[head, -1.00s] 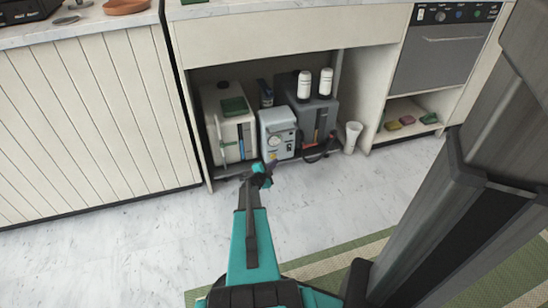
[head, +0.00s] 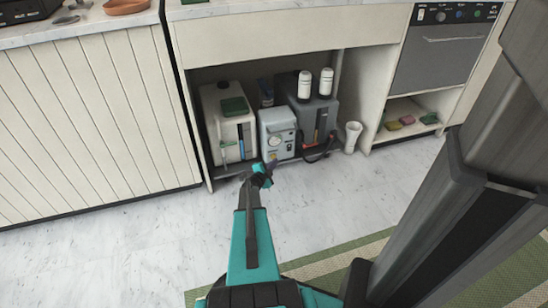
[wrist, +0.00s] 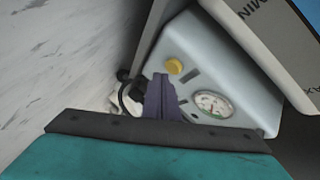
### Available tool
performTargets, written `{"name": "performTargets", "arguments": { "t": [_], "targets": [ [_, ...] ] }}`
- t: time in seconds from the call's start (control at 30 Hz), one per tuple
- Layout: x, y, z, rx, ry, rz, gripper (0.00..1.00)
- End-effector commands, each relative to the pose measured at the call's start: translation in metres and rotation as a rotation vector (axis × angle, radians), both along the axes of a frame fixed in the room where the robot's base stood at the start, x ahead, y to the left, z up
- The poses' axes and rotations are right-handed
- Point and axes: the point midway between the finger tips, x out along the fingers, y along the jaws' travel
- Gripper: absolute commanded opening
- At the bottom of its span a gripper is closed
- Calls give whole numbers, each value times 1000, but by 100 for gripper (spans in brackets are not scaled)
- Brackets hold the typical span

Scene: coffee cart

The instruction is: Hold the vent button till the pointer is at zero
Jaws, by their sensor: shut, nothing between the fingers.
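A pale grey-blue box (head: 277,133) with a gauge stands on the low shelf under the counter. In the wrist view its front face (wrist: 225,70) shows a round yellow button (wrist: 175,66) and a white dial (wrist: 212,104). The dial's pointer is too small to read surely. My gripper (head: 271,166) is low in front of the box. In the wrist view its dark purple fingers (wrist: 160,78) are shut and empty. Their tips are just beside the yellow button, which shows uncovered; I see no clear contact. The fingers partly overlap the face near the dial.
A white container (head: 228,130) with a green top stands left of the box. A dark grey unit (head: 322,115) with two white bottles stands right, a dark hose in front. A white cup stack (head: 352,137) is further right. The floor (head: 120,250) in front is clear.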

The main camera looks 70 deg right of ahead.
Motion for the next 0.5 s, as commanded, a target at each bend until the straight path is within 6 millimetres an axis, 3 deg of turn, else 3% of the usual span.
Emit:
{"name": "performTargets", "arguments": {
  "t": [0.5],
  "targets": [
    [4, -6, 1, 0, 0, 0, 0]
  ]
}}
